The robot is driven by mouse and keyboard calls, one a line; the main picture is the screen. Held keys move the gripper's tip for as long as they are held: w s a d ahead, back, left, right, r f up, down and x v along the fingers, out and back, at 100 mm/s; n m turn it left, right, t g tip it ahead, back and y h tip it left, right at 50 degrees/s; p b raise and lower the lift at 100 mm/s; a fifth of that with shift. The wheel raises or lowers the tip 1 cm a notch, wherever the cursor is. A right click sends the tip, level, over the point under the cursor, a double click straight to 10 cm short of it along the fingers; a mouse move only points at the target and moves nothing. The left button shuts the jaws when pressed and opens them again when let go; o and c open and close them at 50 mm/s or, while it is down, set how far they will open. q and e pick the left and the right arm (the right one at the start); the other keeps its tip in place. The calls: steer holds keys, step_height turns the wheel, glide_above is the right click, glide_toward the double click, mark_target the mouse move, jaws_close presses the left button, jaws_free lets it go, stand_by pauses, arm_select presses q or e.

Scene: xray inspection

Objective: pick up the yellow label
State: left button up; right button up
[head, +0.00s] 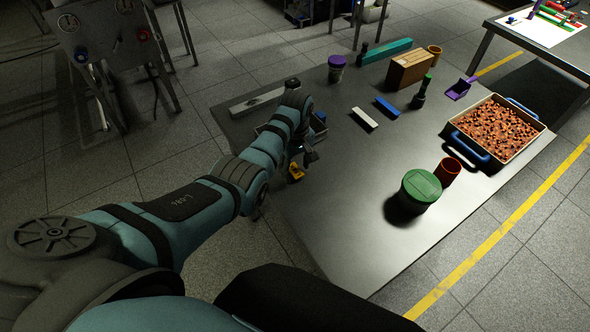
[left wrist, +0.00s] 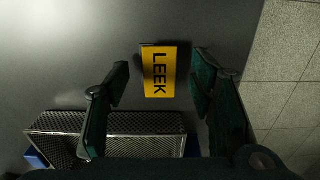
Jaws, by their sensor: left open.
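The yellow label (left wrist: 159,72) reads "LEEK" in black letters and lies on the dark table. In the left wrist view it sits between and just beyond the two open fingers of my left gripper (left wrist: 158,85), apart from both. In the head view the label (head: 296,171) shows small beside my left gripper (head: 304,156), near the table's left edge and partly hidden by it. My left gripper is open and empty above the table. My right gripper does not show in either view.
A metal mesh tray (left wrist: 105,122) with blue ends lies close to my left fingers. The grey table (head: 330,225) has free room in front. A green-lidded jar (head: 420,187), a red cup (head: 447,171) and a filled tray (head: 500,132) stand to the right.

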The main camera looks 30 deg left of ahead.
arm_select(q)
steer(key=shift+f, duration=0.1)
steer(key=c, duration=0.8)
steer(key=shift+o, duration=0.2)
